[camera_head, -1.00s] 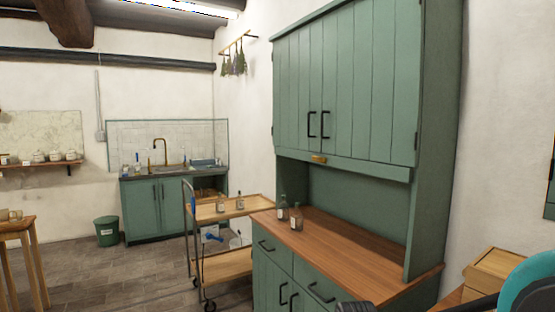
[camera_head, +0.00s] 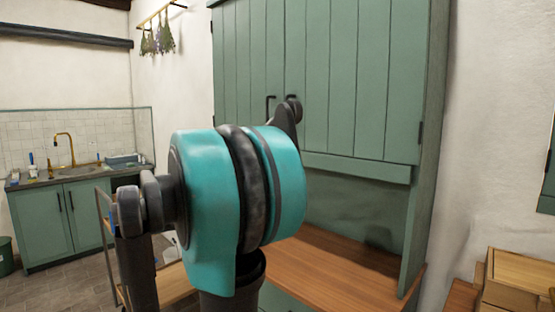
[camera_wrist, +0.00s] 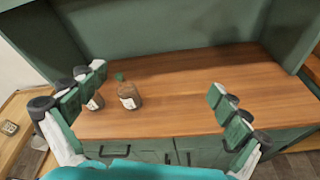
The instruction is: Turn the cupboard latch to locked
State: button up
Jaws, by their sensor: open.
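The green cupboard (camera_head: 355,85) stands on the right in the head view, its two plank doors shut. The latch is not visible in either current view; my arm covers part of the rail below the doors. In the wrist view my gripper (camera_wrist: 157,80) is open and empty, its fingers spread left and right above the cupboard's wooden counter (camera_wrist: 190,100).
Two bottles stand on the counter: one brown bottle (camera_wrist: 129,97) in clear sight, another (camera_wrist: 95,102) partly behind the left finger. Wooden boxes (camera_head: 515,280) are at the lower right. A green sink cabinet (camera_head: 45,220) is at the far left. The counter's right half is clear.

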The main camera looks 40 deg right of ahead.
jog(key=w+d+r+n+h, duration=0.2)
jog(key=d+r+n+h, duration=0.15)
jog(key=r, duration=0.75)
jog(key=w+d, duration=0.1)
jog(key=d, duration=1.6)
jog(key=shift+w+d+g, duration=0.2)
jog(key=shift+d+g, duration=0.05)
jog(key=shift+g, duration=0.15)
jog(key=c, duration=1)
